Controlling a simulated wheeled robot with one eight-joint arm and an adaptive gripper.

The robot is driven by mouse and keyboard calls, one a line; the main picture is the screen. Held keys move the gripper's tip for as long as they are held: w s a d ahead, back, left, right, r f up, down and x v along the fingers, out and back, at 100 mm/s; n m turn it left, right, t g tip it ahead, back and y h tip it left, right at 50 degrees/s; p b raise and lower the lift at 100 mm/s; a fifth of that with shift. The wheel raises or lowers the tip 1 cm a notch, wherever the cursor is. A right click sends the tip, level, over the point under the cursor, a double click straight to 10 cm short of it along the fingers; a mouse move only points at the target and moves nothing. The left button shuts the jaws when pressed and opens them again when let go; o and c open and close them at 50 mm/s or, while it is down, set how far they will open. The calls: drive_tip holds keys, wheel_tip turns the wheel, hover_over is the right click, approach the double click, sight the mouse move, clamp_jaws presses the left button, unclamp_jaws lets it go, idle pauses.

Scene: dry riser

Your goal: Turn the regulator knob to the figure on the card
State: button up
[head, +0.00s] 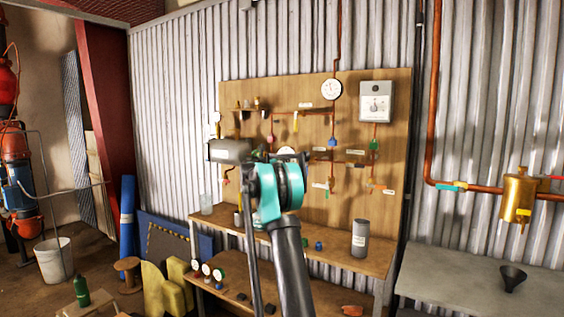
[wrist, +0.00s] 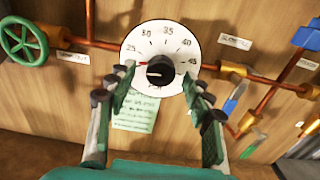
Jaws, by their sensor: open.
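The regulator's round white dial (wrist: 168,42) is in the upper middle of the wrist view, with figures from 25 to 45 legible. Its black knob (wrist: 160,70) sits at the centre, and a red pointer line runs left from it, a little below the 25. My gripper (wrist: 158,78) is open, with one finger on each side of the knob; I cannot tell whether they touch it. A pale green card (wrist: 135,113) is on the board just below the dial, partly behind the left finger; its figure is too blurred to read. In the head view my arm hides most of the dial.
Copper pipes run both ways from the dial. A green handwheel (wrist: 24,42) is at left, a blue-handled valve (wrist: 234,100) at right. In the head view, a shelf below the wooden board (head: 235,95) holds a grey canister (head: 360,240).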

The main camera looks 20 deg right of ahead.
drive_tip(key=shift+w+d, duration=0.4)
drive_tip(key=shift+d, duration=0.15)
drive_tip(key=shift+c, duration=0.6)
drive_tip(key=c, duration=1)
drive_tip(key=shift+c, duration=0.2)
drive_tip(key=m, duration=1.8)
drive_tip(key=shift+a+m, duration=0.1)
drive_tip(key=shift+m, duration=0.3)
